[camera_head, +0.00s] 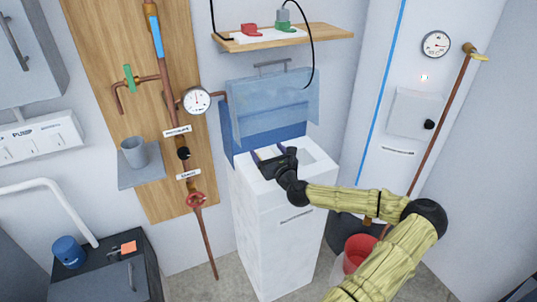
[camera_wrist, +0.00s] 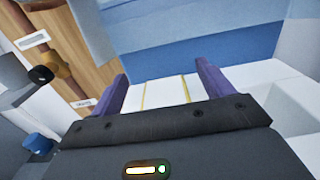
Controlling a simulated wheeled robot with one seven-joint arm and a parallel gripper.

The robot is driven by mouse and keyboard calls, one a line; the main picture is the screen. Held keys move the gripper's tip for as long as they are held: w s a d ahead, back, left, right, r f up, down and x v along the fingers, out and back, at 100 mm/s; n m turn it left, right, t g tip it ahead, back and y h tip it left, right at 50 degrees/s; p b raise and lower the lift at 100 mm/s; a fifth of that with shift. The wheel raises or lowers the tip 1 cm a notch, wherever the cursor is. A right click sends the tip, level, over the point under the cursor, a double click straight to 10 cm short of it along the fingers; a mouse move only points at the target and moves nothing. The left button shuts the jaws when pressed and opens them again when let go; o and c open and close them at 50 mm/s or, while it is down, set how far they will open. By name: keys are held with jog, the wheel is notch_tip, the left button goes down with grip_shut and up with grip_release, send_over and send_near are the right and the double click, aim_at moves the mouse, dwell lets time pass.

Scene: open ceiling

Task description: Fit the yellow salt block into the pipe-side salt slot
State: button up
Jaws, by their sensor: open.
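My gripper (camera_head: 268,154) is over the left part of the white cabinet's top (camera_head: 240,172), below the raised blue lid (camera_head: 275,105). In the wrist view its two purple fingers (camera_wrist: 161,70) stand wide apart. Two thin yellow lines (camera_wrist: 185,88) run across a pale surface between them, touching neither finger. I cannot tell whether these belong to the yellow salt block or to a slot's edging. No whole yellow block shows clearly. An open recess (camera_head: 314,160) lies to the right of my gripper in the cabinet top, and its edge shows in the wrist view (camera_wrist: 290,105).
A grey cup (camera_head: 133,153) sits on a small shelf there. A red bucket (camera_head: 358,252) stands right of the cabinet. A wooden shelf (camera_head: 330,33) hangs above.

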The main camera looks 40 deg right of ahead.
notch_tip(320, 180, up, 10)
jog(key=p, duration=0.6)
jog(key=shift+r, duration=0.15)
